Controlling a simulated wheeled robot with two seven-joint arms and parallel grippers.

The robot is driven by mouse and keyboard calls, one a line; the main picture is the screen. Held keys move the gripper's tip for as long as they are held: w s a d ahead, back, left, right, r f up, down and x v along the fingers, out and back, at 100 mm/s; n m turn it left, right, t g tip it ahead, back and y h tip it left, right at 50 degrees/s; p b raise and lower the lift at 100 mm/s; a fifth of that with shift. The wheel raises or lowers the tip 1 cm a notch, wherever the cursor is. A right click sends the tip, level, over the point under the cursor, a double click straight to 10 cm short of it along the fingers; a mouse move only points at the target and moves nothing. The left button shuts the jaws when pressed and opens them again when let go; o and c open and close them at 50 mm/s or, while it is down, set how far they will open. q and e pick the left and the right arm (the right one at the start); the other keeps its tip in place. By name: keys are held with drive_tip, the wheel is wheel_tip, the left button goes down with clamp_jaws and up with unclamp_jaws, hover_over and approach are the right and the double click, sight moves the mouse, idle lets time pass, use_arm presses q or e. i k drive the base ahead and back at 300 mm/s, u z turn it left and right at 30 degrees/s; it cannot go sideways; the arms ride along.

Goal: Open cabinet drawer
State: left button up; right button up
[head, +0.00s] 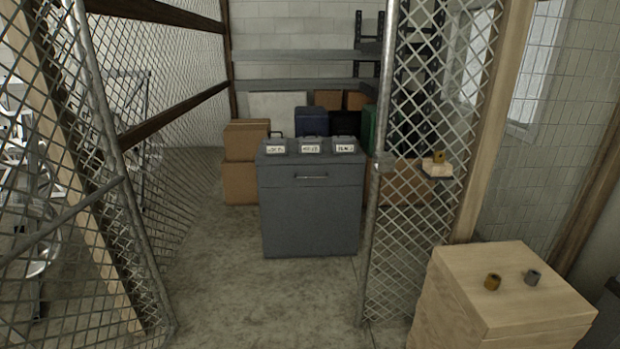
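A grey cabinet (309,218) stands ahead, past the opening in a chain-link partition. Its top drawer (285,182) has a thin horizontal bar handle (311,177) and looks shut, its front flush with the cabinet. Three grey cases with white labels sit in a row on the cabinet top. Neither of my grippers shows in the head view.
A chain-link gate (125,195) stands at the left of the opening and a mesh panel (408,245) at the right. A wooden block (500,325) with two small cylinders stands at front right. Cardboard boxes (240,182) flank the cabinet. The concrete floor (270,300) before it is clear.

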sight(337, 173)
drive_tip(key=u, duration=0.05)
drive_tip(key=i, duration=1.25)
drive_tip(key=u, duration=0.35)
drive_tip(key=i, duration=1.95)
drive_tip(key=u, duration=0.25)
